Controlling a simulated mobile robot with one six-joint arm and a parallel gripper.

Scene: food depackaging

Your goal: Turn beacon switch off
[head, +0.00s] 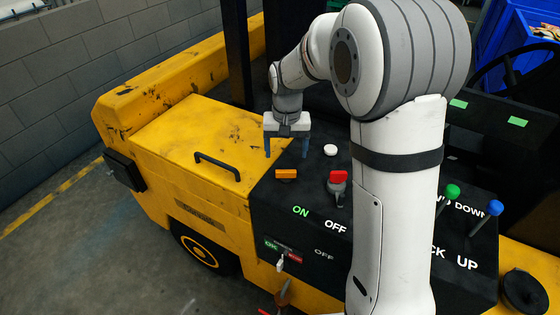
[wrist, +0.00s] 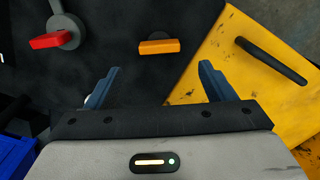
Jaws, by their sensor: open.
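My gripper (head: 286,150) is open and empty, pointing down above the black control panel (head: 262,215). In the wrist view its two blue fingers (wrist: 160,70) are spread wide. An orange switch handle (head: 286,174) lies on the panel just in front of the fingers. In the wrist view the orange handle (wrist: 158,47) lies beyond the fingertips, level with the gap, not touched. A red switch (head: 338,178) on a grey round base is to its right. A small lever (head: 281,262) sits on the panel's front face between green and red labels. I cannot tell which switch the beacon label belongs to.
A white round button (head: 330,150) is behind the red switch. Green (head: 453,191) and blue (head: 495,208) knobbed levers stand at the right. A black handle (head: 217,165) rises from the yellow cover (head: 200,130) at left. A blue crate (head: 500,40) is at back right.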

